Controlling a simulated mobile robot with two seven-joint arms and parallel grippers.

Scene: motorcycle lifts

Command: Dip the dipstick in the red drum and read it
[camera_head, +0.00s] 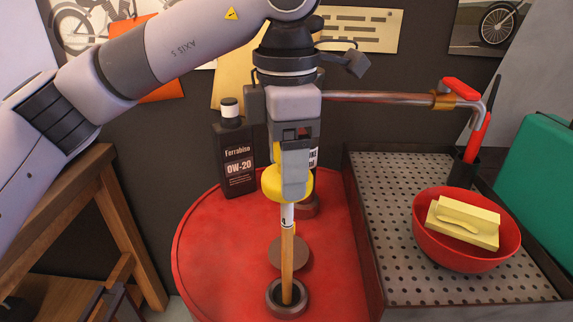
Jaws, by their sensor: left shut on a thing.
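The red drum (215,250) stands in the middle, its round top facing up. My left gripper (292,190) hangs above the drum top, shut on the yellow head of the dipstick. The dipstick (288,250) points down, nearly upright, with a yellow head, a white band with a dark mark, and a tan stick below. Its lower end is at the dark round opening (286,297) near the drum's front and appears to be inside it. The tip is hidden, and I cannot tell how deep it sits. My right gripper is not in view.
A black oil bottle (235,160) and a partly hidden one stand behind on the drum. A brown cap (290,252) lies behind the opening. A metal pipe (390,97) with red handles runs behind.

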